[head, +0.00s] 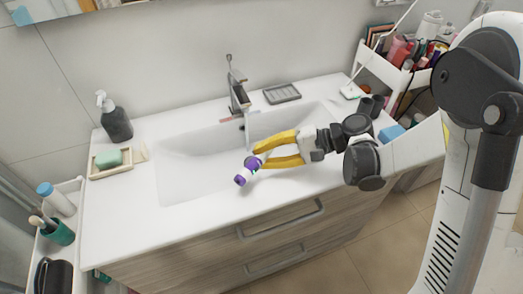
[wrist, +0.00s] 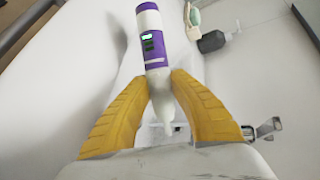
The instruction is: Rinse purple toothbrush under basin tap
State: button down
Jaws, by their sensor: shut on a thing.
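The purple toothbrush (head: 240,180) is a thick white handle with purple bands, tilted at my fingertips over the front of the white basin (head: 185,165). In the wrist view the toothbrush (wrist: 155,48) shows a purple band with a small green display, and its narrow white end points back between my fingers. My gripper (head: 256,160), with yellow fingers, is shut on it; the fingers also show in the wrist view (wrist: 160,82). The grey basin tap (head: 237,92) stands behind the toothbrush, apart from it. A pale vertical streak hangs below the spout; I cannot tell if it is water.
A dark soap bottle (head: 115,118) and a wooden dish (head: 97,173) with green soap stand left of the basin. A grey soap tray (head: 282,94) lies right of the tap. A crowded white cart (head: 385,70) stands at the right. The basin's left part is clear.

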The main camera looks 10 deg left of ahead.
jog(key=shift+w+a+f, duration=0.1)
jog(key=shift+w+a, duration=0.3)
jog(key=shift+w, duration=0.15)
jog(key=w+a+f, duration=0.2)
jog(key=w+a, duration=0.6)
jog(key=a, duration=0.1)
jog(key=shift+w, duration=0.35)
jog(key=shift+d, duration=0.1)
jog(key=shift+w+d, duration=0.45)
jog(key=shift+s+a, duration=0.1)
jog(key=shift+a, duration=0.05)
dwell(0.3)
jog(key=shift+s+a, duration=0.35)
jog(key=shift+w+d+b, duration=0.1)
jog(key=shift+b, duration=0.2)
